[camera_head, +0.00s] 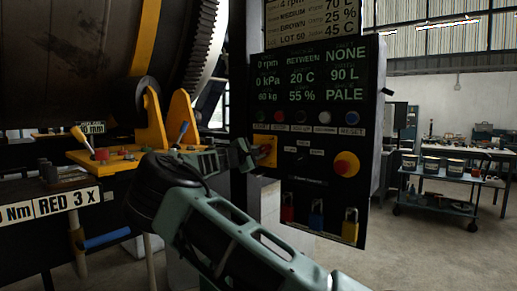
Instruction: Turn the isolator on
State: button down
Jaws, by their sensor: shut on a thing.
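The isolator is a yellow plate (260,141) with a red handle (266,151) at the left side of the dark control panel (310,190). My gripper (254,154) reaches in from the lower left and is shut on the red handle. The fingers cover part of the handle and plate, so I cannot tell exactly which way the handle points.
A red emergency button on yellow (346,164) sits right of the isolator. A row of small buttons (302,117) is above, and padlocks (316,215) hang below. A blue cart (440,185) stands at right.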

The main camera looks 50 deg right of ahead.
jog(key=shift+w+n+p, duration=0.1)
jog(key=shift+n+p, duration=0.85)
jog(key=shift+n, duration=0.65)
jog(key=c, duration=1.2)
grip_release()
jog(key=shift+c, duration=0.2)
jog(key=shift+a, duration=0.15)
jog(key=s+a+b, duration=0.1)
jog(key=a+b, duration=0.2)
jog(key=a, duration=1.4)
jog(key=shift+s, duration=0.25)
jog(key=shift+a, duration=0.1)
